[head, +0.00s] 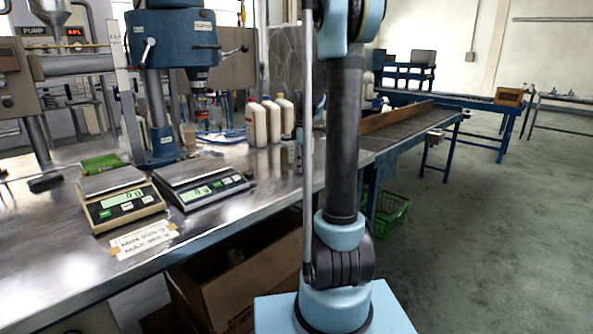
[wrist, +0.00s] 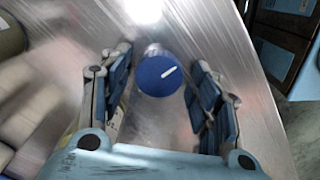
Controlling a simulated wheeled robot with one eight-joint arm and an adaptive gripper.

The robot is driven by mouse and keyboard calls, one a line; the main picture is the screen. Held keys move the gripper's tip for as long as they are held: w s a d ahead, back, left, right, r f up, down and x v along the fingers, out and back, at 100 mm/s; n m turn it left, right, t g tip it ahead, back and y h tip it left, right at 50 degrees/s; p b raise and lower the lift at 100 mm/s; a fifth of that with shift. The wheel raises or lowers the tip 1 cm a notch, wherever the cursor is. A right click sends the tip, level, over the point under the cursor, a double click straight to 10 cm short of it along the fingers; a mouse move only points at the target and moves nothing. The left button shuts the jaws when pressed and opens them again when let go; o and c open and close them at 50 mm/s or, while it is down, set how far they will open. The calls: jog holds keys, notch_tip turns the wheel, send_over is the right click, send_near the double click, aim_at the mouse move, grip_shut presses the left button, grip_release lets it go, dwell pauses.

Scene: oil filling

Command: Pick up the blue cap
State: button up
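The blue cap (wrist: 160,75) is in the upper middle of the wrist view, round with a short white mark on its face. It sits over the shiny metal table, and its underside is hidden. My gripper (wrist: 162,92) is open, with one blue-padded finger on each side of the cap and a visible gap to both. In the head view the cap cannot be made out, and my gripper is out of sight; my arm stands in the middle of the picture.
Several white bottles (head: 256,122) stand at the back of the metal table (head: 245,205). Two scales (head: 119,197) and a blue drill press (head: 172,40) are on the left. A roller conveyor (head: 420,128) runs off to the right. A green crate (head: 392,212) is below it.

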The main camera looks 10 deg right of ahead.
jog(key=c, duration=0.4)
